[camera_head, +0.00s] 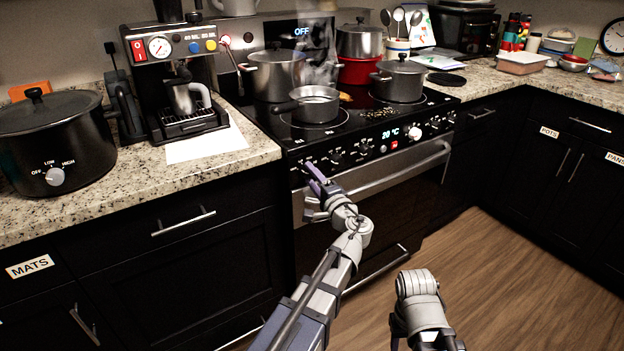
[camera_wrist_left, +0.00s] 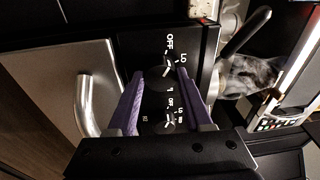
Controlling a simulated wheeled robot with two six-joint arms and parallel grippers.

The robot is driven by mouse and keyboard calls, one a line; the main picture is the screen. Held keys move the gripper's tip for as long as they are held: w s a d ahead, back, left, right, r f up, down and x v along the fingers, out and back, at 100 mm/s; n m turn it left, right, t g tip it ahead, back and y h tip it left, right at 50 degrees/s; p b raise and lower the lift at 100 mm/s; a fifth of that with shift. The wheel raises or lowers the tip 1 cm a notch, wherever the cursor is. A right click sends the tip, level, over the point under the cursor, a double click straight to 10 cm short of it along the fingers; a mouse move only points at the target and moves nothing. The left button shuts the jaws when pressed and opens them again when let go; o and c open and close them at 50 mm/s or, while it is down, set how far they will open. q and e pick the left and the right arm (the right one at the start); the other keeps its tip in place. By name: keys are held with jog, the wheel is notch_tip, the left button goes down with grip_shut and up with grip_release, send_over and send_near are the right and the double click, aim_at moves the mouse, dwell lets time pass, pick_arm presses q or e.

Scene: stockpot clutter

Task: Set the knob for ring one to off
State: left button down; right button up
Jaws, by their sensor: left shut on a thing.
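The stove's front panel carries a row of dark knobs with white marks. My left gripper (camera_head: 312,170) reaches the left end of this panel. In the left wrist view its purple fingers (camera_wrist_left: 161,76) are on both sides of a dark knob (camera_wrist_left: 162,86), shut on it. OFF and LO are printed beyond this knob, and a small 1 is beside it. Its pointer is too small to read surely. A second knob with its own OFF mark lies closer to the gripper's base. In the head view the fingers hide the held knob. My right gripper is not in view; only part of its arm shows.
The oven handle (camera_head: 388,177) runs just below the knobs, close to my left gripper; its end also shows in the left wrist view (camera_wrist_left: 86,105). A saucepan (camera_head: 318,106) and several pots stand on the cooktop. The floor (camera_head: 490,275) in front is clear.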

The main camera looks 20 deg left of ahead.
pick_arm(q)
jog(key=shift+n, duration=1.2)
jog(key=shift+c, duration=1.6)
grip_release()
jog(key=b+v, duration=0.1)
jog(key=v, duration=0.6)
jog(key=shift+s+d, duration=0.3)
jog(key=shift+d, duration=0.05)
jog(key=shift+f, duration=0.15)
